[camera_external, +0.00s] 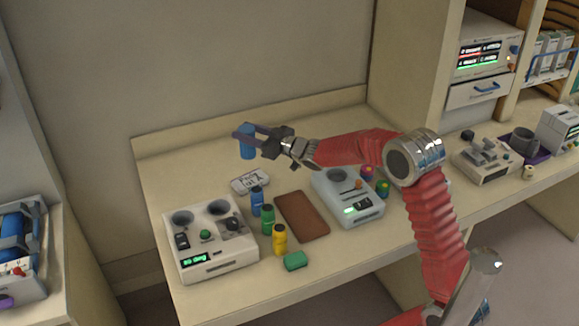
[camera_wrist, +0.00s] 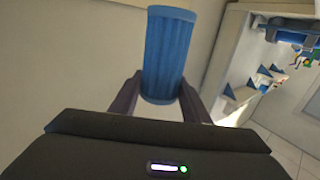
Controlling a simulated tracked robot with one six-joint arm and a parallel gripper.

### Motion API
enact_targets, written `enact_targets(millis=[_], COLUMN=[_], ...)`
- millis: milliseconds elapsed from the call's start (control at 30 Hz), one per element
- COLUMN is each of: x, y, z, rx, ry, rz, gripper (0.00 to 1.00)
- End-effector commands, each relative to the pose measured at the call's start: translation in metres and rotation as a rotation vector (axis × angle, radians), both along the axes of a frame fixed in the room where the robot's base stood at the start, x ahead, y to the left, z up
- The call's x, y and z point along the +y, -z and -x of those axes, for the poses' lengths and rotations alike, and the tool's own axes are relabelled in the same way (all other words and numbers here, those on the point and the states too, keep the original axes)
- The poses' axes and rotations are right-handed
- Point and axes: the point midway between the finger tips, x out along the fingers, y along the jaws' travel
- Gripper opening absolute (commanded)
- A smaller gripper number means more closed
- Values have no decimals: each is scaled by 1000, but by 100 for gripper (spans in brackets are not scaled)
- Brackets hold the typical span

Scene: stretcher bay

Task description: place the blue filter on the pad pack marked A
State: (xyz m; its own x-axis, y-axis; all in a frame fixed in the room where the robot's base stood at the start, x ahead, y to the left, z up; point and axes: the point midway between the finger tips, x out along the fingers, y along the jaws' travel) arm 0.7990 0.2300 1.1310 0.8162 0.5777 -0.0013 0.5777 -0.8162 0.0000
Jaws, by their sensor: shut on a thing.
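The blue filter (camera_external: 247,149) is a ribbed blue cylinder. My gripper (camera_external: 245,136) is shut on it and holds it upright above the back left of the bench. The filter also shows between my fingers in the wrist view (camera_wrist: 164,50). A small white pack with dark markings (camera_external: 250,181) lies on the bench below and near the filter. Its marking is too small to read, so I cannot tell whether it is the pad pack marked A.
A white device with two wells (camera_external: 212,262) stands front left. Blue, green and yellow bottles (camera_external: 267,219), a brown mat (camera_external: 302,215) and a green block (camera_external: 295,261) are beside it. Another device (camera_external: 345,215) stands right of the mat. The back left bench is clear.

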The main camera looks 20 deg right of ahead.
Motion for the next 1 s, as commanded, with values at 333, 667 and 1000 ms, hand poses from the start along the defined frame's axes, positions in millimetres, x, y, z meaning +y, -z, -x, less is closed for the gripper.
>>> enact_targets(millis=[333, 667, 1000], x=[0, 0, 0], y=[42, 62, 77], z=[0, 0, 0], rx=[4, -1, 2], ry=[0, -1, 0], rz=[0, 0, -1], gripper=[13, 13, 13])
